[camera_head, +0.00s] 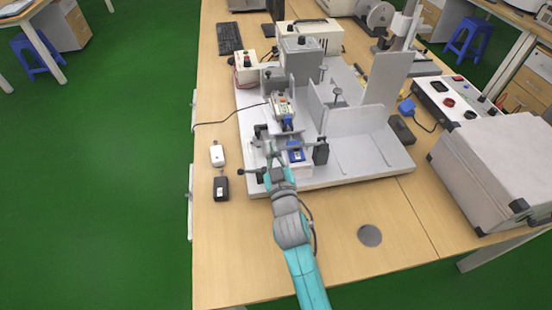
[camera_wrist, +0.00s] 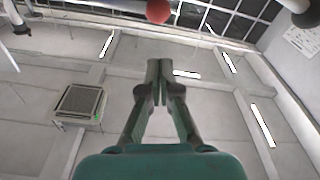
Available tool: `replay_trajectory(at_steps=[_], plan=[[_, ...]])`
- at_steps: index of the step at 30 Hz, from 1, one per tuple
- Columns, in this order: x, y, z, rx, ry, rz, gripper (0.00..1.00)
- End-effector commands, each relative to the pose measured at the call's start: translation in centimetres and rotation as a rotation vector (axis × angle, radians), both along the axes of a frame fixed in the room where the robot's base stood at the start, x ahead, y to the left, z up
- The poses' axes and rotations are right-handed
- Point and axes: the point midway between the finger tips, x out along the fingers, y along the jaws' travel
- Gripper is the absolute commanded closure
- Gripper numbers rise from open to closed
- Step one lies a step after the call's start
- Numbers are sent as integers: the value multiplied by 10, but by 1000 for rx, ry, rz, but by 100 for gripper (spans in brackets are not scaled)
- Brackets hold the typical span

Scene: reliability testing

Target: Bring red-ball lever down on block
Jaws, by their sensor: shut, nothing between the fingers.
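A red ball (camera_wrist: 158,11) shows at the top edge of the wrist view, with a pale rod beside it. My gripper (camera_wrist: 160,66) points up toward the ceiling there, its fingers pressed together and empty. The ball appears just beyond the fingertips; a gap shows in the picture between them. In the head view my gripper (camera_head: 272,150) is at the front of the grey test fixture (camera_head: 350,165), left of a small blue-and-white block-like part (camera_head: 296,156). I cannot clearly make out the red ball or its lever in the head view. Whether that part is the block is unclear.
A black knob (camera_head: 241,172) sticks out left of the fixture. A white device (camera_head: 217,155) and a black adapter (camera_head: 221,188) lie on the table at left. An upright grey plate (camera_head: 387,78) and a large grey case (camera_head: 495,170) stand to the right. The front table is mostly clear.

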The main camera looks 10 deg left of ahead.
Motion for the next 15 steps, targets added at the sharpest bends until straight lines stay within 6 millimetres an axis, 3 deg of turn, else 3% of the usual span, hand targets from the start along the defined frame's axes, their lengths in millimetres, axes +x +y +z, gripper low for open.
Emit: replay_trajectory(at_steps=[1, 15], plan=[[2, 4, 9, 3, -5, 2, 100], [-67, -21, -2, 1, -3, 2, 100]])
